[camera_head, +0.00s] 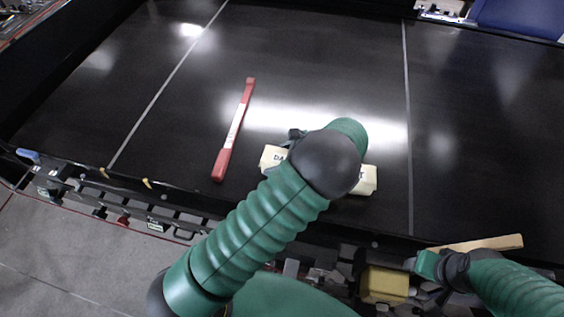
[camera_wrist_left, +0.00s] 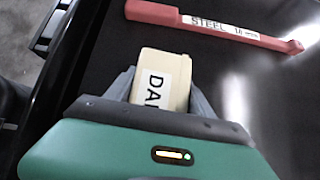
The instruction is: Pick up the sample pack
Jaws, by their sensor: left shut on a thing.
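The sample pack, which I take to be the cream block with black letters on a white label, lies on the black conveyor.
A red bar (camera_head: 235,130) labelled "STEEL" lies on the belt left of the block. A yellow block (camera_head: 385,285) and a wooden strip (camera_head: 478,243) are near my right gripper. The belt behind is clear. A blue object (camera_head: 520,15) stands at the back right.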

